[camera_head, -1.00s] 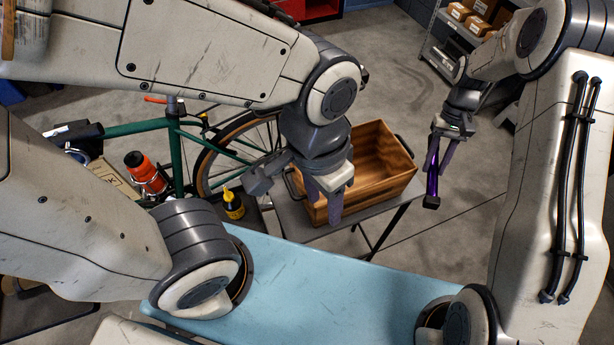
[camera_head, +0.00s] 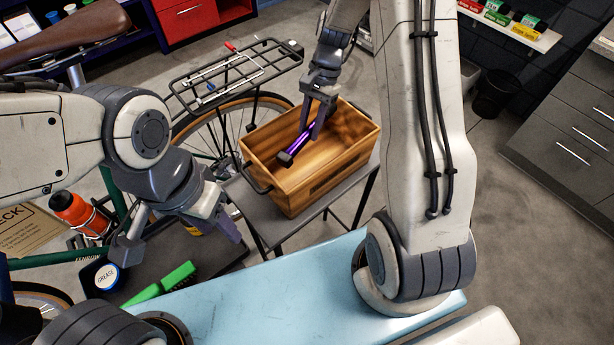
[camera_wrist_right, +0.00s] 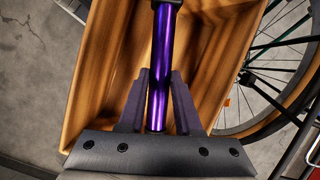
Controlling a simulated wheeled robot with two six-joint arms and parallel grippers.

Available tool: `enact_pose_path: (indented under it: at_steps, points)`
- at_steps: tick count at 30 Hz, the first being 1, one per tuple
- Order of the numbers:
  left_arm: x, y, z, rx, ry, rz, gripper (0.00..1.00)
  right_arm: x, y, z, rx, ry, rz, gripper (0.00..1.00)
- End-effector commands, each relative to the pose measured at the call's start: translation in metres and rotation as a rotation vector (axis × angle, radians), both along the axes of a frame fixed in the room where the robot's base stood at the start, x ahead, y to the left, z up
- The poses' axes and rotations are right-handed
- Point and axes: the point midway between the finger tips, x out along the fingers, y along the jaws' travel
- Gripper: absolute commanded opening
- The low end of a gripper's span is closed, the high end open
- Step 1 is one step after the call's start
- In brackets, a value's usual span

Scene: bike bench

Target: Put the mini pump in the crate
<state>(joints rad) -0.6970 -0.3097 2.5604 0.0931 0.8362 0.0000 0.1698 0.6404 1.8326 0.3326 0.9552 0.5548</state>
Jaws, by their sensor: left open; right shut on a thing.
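The mini pump (camera_head: 297,147) is a slim purple tube with dark ends. My right gripper (camera_head: 315,129) is shut on it and holds it tilted over the opening of the wooden crate (camera_head: 310,188). In the right wrist view the pump (camera_wrist_right: 161,60) lies between the fingers of my right gripper (camera_wrist_right: 158,95), with the crate (camera_wrist_right: 95,75) behind it. I cannot tell how far the pump reaches below the rim. The crate stands on a small grey table. My left gripper (camera_head: 182,245) is open and empty, left of the crate.
A bicycle with a rear rack (camera_head: 235,75) stands behind the crate. A green brush (camera_head: 160,284) and a grease tub (camera_head: 107,277) lie on a dark surface at the lower left. The light blue bench top (camera_head: 290,285) in front is clear.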

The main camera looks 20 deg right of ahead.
Motion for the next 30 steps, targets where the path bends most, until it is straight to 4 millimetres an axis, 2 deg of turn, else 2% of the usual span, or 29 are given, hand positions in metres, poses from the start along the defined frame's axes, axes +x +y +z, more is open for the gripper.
enact_pose_path:
  at_steps: [1, 6, 13, 16, 24, 30]
  points:
    - [0.000, 0.000, -0.020, 0.000, 0.000, 0.000, 0.50, -0.002, -0.001, -0.016, 0.004, 0.002, -0.081, 0.00]
    - [0.000, 0.000, -0.034, -0.001, -0.001, -0.001, 0.50, -0.005, -0.002, -0.023, 0.014, 0.011, -0.243, 0.00]
    - [0.000, 0.000, -0.058, -0.001, -0.001, -0.001, 0.50, -0.006, -0.001, -0.025, 0.043, -0.038, -0.270, 0.00]
    - [0.000, 0.000, -0.058, -0.001, -0.001, 0.000, 0.50, -0.008, 0.000, -0.033, 0.052, -0.044, -0.267, 0.00]
    - [0.000, 0.000, -0.055, -0.001, -0.001, 0.000, 0.50, -0.007, 0.000, -0.077, 0.051, -0.046, -0.264, 0.00]
    - [0.000, 0.000, -0.055, -0.001, -0.001, 0.000, 0.50, -0.007, 0.000, -0.093, 0.050, -0.045, -0.263, 0.00]
